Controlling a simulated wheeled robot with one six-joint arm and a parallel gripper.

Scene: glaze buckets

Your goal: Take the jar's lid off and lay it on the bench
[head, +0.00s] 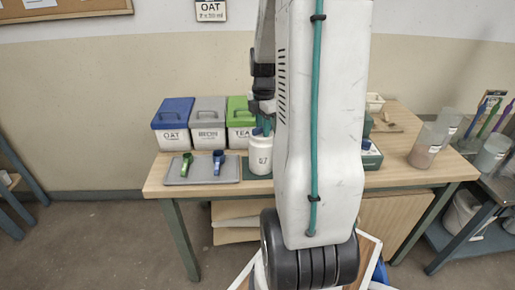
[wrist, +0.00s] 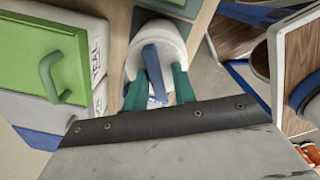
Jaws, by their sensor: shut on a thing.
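The white jar (head: 260,158), marked with a number, stands upright on a dark green mat on the wooden bench (head: 425,169). In the wrist view the jar's white round top (wrist: 172,36) shows below my gripper. A blue bar-shaped grip (wrist: 153,70) of the lid is between my green fingertips (wrist: 161,84), which are shut on it. In the head view my gripper (head: 262,127) is right over the jar, partly hidden by my arm. The lid looks to be at the jar's mouth; I cannot tell whether it is seated or slightly raised.
Bins with blue (head: 174,112), grey (head: 208,112) and green (head: 239,110) lids stand behind and left of the jar. A grey tray (head: 202,180) holds a green and a blue tool. A green box (head: 371,157) is right of the jar. Bare bench lies farther right, before clear beakers (head: 424,148).

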